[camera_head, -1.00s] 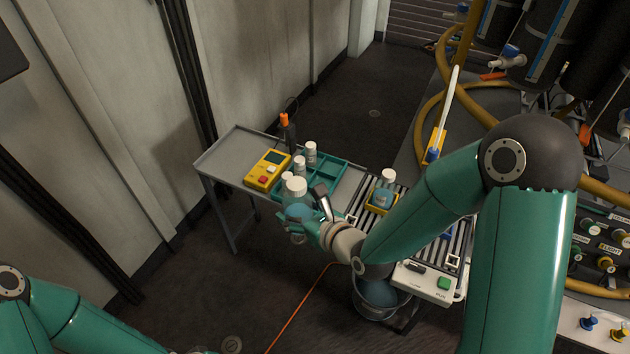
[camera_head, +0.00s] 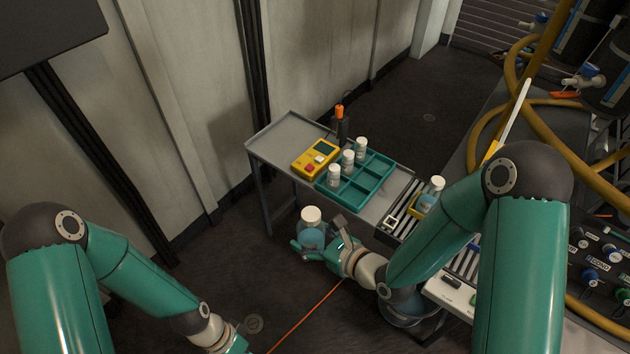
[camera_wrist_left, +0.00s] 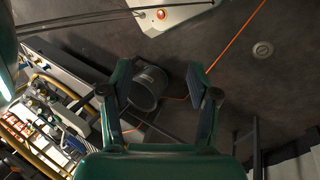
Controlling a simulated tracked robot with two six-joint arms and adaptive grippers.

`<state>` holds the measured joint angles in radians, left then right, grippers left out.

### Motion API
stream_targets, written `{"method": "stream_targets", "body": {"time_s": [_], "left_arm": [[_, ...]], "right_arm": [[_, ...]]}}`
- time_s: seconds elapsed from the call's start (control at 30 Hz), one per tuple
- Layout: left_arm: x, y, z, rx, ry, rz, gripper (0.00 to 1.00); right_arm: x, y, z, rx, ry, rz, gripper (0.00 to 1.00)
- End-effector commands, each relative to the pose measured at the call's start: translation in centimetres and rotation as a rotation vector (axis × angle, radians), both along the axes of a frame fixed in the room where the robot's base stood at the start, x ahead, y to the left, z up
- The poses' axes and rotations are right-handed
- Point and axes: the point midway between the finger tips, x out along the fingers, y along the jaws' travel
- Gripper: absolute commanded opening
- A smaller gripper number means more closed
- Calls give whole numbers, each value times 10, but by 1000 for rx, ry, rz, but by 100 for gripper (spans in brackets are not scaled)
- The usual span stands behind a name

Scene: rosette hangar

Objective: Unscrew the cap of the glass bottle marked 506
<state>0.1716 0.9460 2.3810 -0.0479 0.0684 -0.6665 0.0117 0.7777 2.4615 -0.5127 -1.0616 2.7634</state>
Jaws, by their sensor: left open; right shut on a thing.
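A glass bottle (camera_head: 311,237) with bluish contents and a white cap (camera_head: 311,215) is held upright over the floor, in front of the grey side table. My right gripper (camera_head: 314,250) is shut on its body from the right; the cap is clear of the fingers. The number on this bottle cannot be read. My left gripper is only partly in the head view, at the bottom edge. In the left wrist view the left gripper (camera_wrist_left: 160,78) is open, with nothing between its fingers. A similar white-capped bottle (camera_head: 431,196) stands on the roller conveyor.
The grey table (camera_head: 283,132) carries a teal divided tray (camera_head: 382,172) with several small white-capped vials, a yellow meter (camera_head: 316,158) and an orange-tipped black tool (camera_head: 340,121). A bucket (camera_head: 401,308) stands below the conveyor.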

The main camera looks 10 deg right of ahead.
Motion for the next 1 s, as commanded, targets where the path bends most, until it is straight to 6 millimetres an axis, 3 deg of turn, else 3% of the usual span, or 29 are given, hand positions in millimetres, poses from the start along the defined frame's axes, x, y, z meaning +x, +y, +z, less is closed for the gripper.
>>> {"method": "stream_targets", "body": {"time_s": [0.17, 0.27, 0.53, 0.77, 1.0], "left_arm": [[40, 11, 13, -117, -66, -463, 60], [71, 15, 31, -179, -111, -746, 60], [164, 5, 122, -279, -217, -1431, 60], [215, -32, 218, -251, -287, -1792, 60], [241, -97, 309, -116, -435, -1965, 60]], "right_arm": [[1, 0, 1, 0, -2, -1, 0], [1, 0, 1, 0, -2, -1, 0], [1, 0, 1, 0, -2, -1, 0], [1, 0, 1, 1, -2, 0, 0], [1, 0, 1, 1, -2, 0, 0]]}}
